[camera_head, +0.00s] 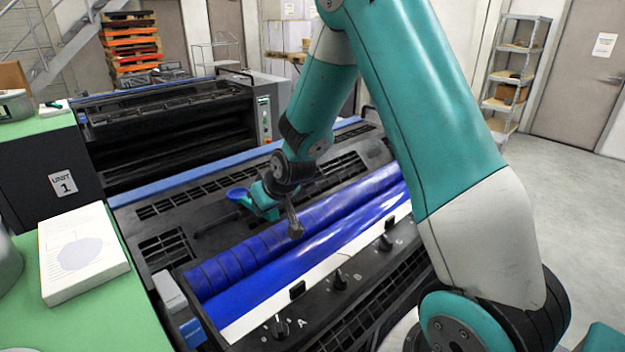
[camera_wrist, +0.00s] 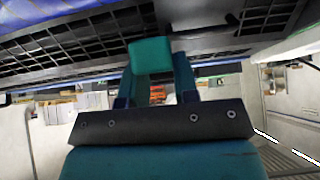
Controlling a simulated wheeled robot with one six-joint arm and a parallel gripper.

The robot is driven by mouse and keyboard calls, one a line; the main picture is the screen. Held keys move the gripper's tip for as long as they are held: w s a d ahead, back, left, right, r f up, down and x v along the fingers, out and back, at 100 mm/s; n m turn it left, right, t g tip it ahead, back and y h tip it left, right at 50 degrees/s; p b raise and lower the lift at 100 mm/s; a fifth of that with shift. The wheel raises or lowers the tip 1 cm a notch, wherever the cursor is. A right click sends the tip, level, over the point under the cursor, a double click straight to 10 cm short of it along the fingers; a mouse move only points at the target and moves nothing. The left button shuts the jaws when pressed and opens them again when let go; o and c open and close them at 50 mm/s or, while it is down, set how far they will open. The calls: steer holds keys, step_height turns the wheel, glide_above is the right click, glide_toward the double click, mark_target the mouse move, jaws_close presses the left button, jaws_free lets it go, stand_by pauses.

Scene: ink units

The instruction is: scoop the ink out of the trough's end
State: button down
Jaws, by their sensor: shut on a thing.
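The ink trough holds blue ink (camera_head: 225,268) in a long band beside a shiny blue roller (camera_head: 300,262), with its near end at the lower left. My gripper (camera_head: 262,203) is above the black cover just behind the trough, apart from the ink. In the wrist view my gripper (camera_wrist: 154,84) is shut on a teal block (camera_wrist: 151,55), seemingly a tool's grip. A small blue cup-like piece (camera_head: 238,193) shows beside the fingers in the head view; I cannot tell whether it belongs to the held tool or holds ink.
A row of knobs (camera_head: 339,280) runs along the trough's front. A green bench (camera_head: 115,310) at left carries a white box (camera_head: 82,252). A black unit labelled 1 (camera_head: 55,180) stands behind it. Another press (camera_head: 170,125) stands at the back. Open floor lies to the right.

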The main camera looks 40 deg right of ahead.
steer(key=s+d+r+n+g+p, duration=0.2)
steer(key=s+d+r+g+p, duration=0.25)
steer(key=s, duration=0.25)
steer(key=s+d+r+n+g+p, duration=0.3)
steer(key=s+d+r+g, duration=0.15)
steer(key=s, duration=0.25)
step_height(320, 180, down, 10)
steer(key=a+b, duration=0.1)
steer(key=b, duration=0.7)
steer(key=shift+w+a+f, duration=0.2)
steer(key=shift+w+a, duration=0.1)
steer(key=shift+w, duration=0.05)
steer(key=shift+f+b, duration=0.35)
steer(key=shift+f, duration=0.3)
steer(key=shift+r, duration=0.1)
step_height(320, 180, up, 4)
steer(key=p, duration=0.4)
steer(key=shift+r, duration=0.25)
